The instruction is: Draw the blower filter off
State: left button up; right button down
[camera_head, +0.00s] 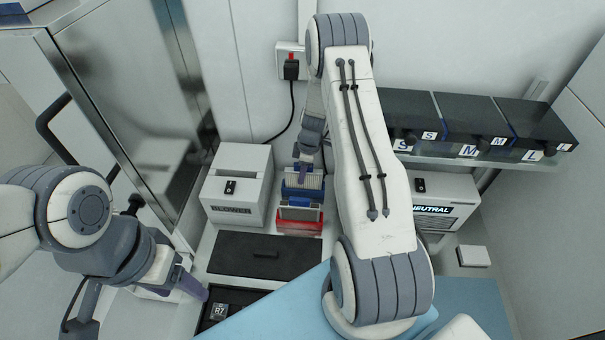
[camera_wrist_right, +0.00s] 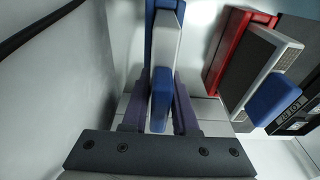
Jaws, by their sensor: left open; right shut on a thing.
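The grey box labelled BLOWER (camera_head: 236,190) stands left of centre in the head view. Right beside it are a blue-framed holder (camera_head: 303,190) and a red-framed holder (camera_head: 299,224), each with a pale filter. My right gripper (camera_head: 303,168) is over the blue one. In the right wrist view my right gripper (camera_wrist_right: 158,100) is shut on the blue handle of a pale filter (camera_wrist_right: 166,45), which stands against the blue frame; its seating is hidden. Another filter (camera_wrist_right: 262,65) with a blue tab is at the red frame (camera_wrist_right: 228,45). My left gripper (camera_head: 182,288) is open and empty at lower left.
A dark lidded panel (camera_head: 264,255) lies before the blower, with a black tray (camera_head: 218,312) nearer. A NEUTRAL box (camera_head: 448,205) stands right, under a shelf of dark S, M and L bins (camera_head: 466,120). A black cable (camera_head: 291,105) hangs behind. A metal cabinet (camera_head: 125,90) is left.

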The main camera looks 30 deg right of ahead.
jog(key=shift+r, duration=0.15)
jog(key=shift+r+p, duration=0.75)
jog(key=shift+r, duration=1.15)
